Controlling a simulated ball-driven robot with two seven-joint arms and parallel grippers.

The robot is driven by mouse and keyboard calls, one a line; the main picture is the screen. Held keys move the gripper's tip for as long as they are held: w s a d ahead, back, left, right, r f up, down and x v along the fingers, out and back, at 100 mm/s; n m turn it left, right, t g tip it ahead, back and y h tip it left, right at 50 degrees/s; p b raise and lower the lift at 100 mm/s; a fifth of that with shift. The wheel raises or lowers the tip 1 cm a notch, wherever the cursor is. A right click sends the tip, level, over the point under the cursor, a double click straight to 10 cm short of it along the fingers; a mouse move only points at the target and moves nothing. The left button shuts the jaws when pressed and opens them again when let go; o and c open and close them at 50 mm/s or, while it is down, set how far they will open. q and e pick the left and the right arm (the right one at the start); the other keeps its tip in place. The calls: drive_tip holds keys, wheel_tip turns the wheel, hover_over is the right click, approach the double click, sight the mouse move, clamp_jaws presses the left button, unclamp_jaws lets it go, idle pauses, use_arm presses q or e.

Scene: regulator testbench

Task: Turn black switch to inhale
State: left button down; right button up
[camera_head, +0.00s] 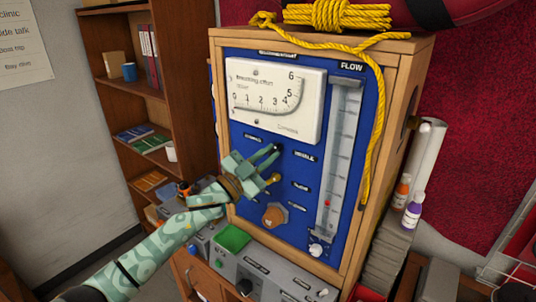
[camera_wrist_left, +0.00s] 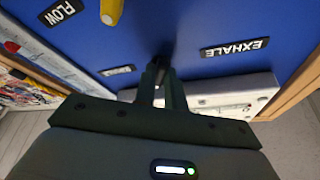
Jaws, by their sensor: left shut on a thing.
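The blue regulator panel (camera_head: 240,180) stands in a wooden case. My left gripper (camera_head: 270,156) reaches to the middle of the panel, below the white gauge. Its fingers (camera_wrist_left: 163,88) are shut on the black switch (camera_wrist_left: 161,60), which shows only as a dark shape between and beyond the fingertips. The EXHALE label (camera_wrist_left: 235,47) appears upside down to the right of the switch in the wrist view. Another label (camera_wrist_left: 118,70), too small to read, lies to the left. The switch's exact pointing direction is hidden by the fingers. My right gripper is not in view.
A yellow-brass lever (camera_head: 274,178) sits just below my gripper, with an orange-brown knob (camera_head: 273,215) lower down. The white gauge (camera_head: 275,98) is above, and the flow tube (camera_head: 339,155) is to the right. A yellow rope (camera_head: 370,130) hangs over the case's right side.

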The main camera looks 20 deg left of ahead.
use_arm(q)
drive_tip(key=shift+a+m+g+h+p, duration=0.1)
drive_tip(key=shift+m+g+h+p, duration=0.3)
drive_tip(key=shift+m, duration=1.1)
drive_tip(key=shift+g, duration=0.3)
drive_tip(key=c, duration=1.5)
unclamp_jaws()
drive_tip(key=shift+o, duration=0.2)
drive_tip(key=b+v, duration=0.4)
drive_tip(key=v, duration=1.2)
drive_tip(key=shift+f, duration=0.1)
